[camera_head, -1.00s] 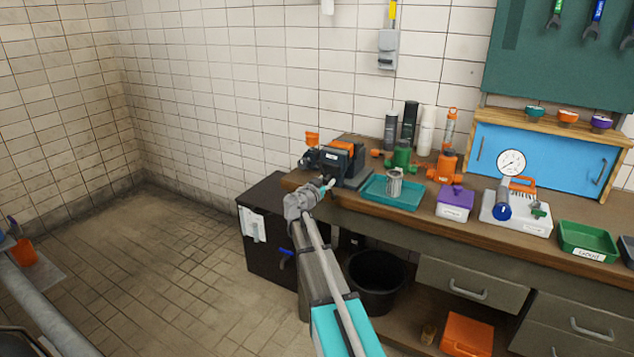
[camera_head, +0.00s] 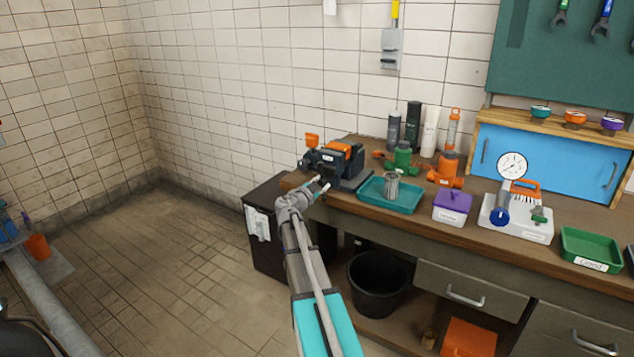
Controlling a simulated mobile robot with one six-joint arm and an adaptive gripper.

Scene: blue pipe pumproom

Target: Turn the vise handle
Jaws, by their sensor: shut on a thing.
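The vise (camera_head: 330,160) is dark with orange parts on top and stands at the left end of the workbench (camera_head: 410,215). My gripper (camera_head: 321,186) is at the near side of the vise, low by its front and close to the bench edge. Its pale fingertips are a little apart, and it is shut on the vise handle. The handle is small here and mostly hidden by the fingers and the vise's dark body, so its angle cannot be told.
A teal tray (camera_head: 372,194) holding a metal cylinder (camera_head: 391,186) lies just right of my gripper. Green and orange fittings, bottles, a purple-lidded box (camera_head: 452,206) and a gauge stand (camera_head: 512,217) fill the bench further right. A black bucket (camera_head: 378,285) stands below.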

